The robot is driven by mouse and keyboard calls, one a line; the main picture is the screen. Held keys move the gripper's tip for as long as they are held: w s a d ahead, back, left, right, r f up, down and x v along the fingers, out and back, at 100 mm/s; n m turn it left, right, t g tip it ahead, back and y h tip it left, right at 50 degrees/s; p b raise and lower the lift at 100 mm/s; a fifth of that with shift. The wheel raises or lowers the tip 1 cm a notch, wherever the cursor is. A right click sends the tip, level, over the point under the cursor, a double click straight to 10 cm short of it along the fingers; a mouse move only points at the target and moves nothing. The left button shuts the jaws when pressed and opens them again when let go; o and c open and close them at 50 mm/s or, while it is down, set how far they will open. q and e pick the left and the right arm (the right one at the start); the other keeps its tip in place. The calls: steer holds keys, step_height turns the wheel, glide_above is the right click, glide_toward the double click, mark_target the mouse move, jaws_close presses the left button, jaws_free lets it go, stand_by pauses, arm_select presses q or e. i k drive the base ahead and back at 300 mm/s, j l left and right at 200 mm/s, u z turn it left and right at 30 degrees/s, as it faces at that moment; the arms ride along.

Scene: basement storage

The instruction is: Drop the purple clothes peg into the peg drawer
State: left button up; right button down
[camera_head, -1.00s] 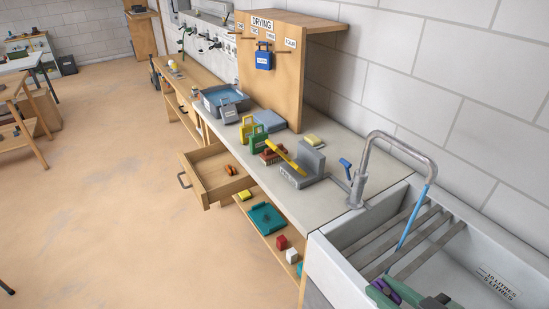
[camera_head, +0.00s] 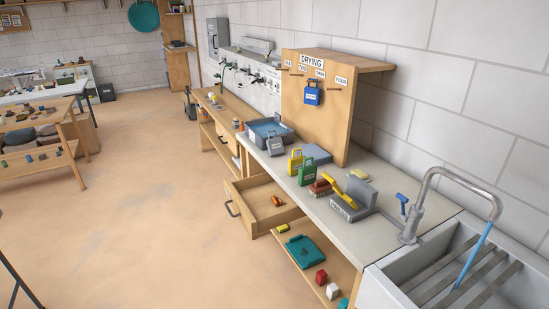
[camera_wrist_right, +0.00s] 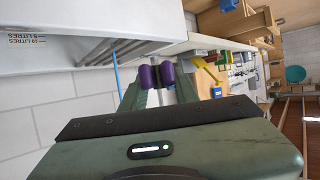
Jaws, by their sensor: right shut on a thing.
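The purple clothes peg (camera_wrist_right: 166,74) is between the green fingers of my right gripper (camera_wrist_right: 158,80) in the right wrist view. That gripper is shut on it, beside the sink in that picture. The peg and both grippers are out of the head view. An open wooden drawer (camera_head: 241,211) sticks out from the bench in the head view, with a small orange item (camera_head: 277,201) inside, perhaps a peg. Its handle (camera_head: 232,208) faces the open floor. I see no label on the drawer.
A sink (camera_head: 390,291) with a tap (camera_head: 437,178) stands at the right. The worktop holds a grey block (camera_head: 350,207), green (camera_head: 307,174) and yellow tags and a blue-grey tray (camera_head: 258,138). A teal tray (camera_head: 305,252) lies on the shelf below.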

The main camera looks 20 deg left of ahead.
mark_target(252, 205)
steer(key=i+j, duration=0.25)
steer(key=j, duration=0.2)
steer(key=i+j+z, duration=0.15)
steer(key=i+j, duration=0.15)
steer(key=j, duration=0.2)
steer(key=i+j, duration=0.2)
steer(key=j, duration=0.3)
steer(key=i+j+z, duration=0.1)
steer(key=i+j, duration=0.15)
steer(key=j, duration=0.25)
steer(key=i+j, duration=0.25)
steer(key=j, duration=0.25)
steer(key=i+j+z, duration=0.15)
steer(key=j, duration=0.35)
steer(key=i+j, duration=0.25)
steer(key=j, duration=0.3)
steer(key=i+j+z, duration=0.1)
steer(key=j, duration=0.4)
steer(key=i, duration=0.1)
